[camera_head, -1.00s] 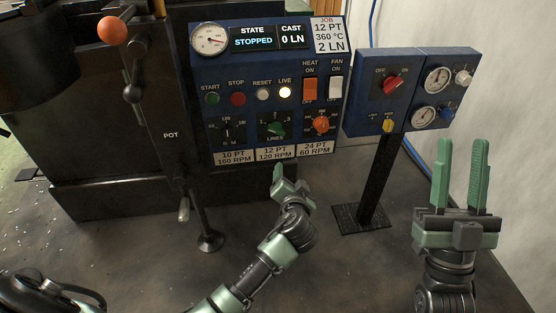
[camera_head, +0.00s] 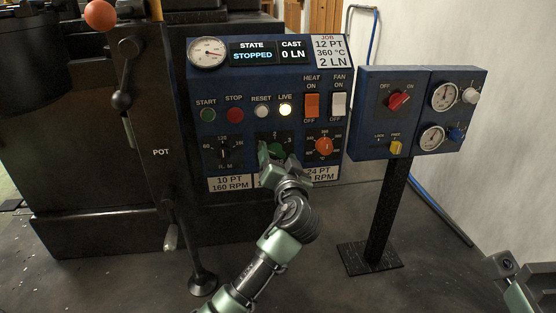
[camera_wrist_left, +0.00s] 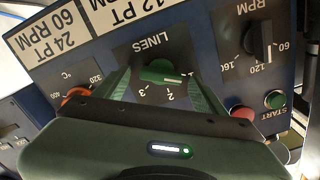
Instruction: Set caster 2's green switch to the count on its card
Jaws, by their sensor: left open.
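The green switch (camera_wrist_left: 160,72) is a knob on a black plate marked LINES, seen upside down in the left wrist view. A white mark shows near its right end there; I cannot tell surely which number it points at. In the head view the switch (camera_head: 275,149) is partly hidden by my left gripper (camera_head: 277,160). That gripper is open, with a green finger on either side of the switch; contact is unclear. The job card (camera_head: 329,50) at the panel's top right reads 12 PT, 360 °C, 2 LN.
The display (camera_head: 267,52) reads STOPPED and 0 LN. An orange knob (camera_head: 324,146) sits right of the green switch, and an RPM knob (camera_head: 222,152) left. Start (camera_head: 208,115) and stop (camera_head: 235,115) buttons are above. A box on a post (camera_head: 398,100) stands right.

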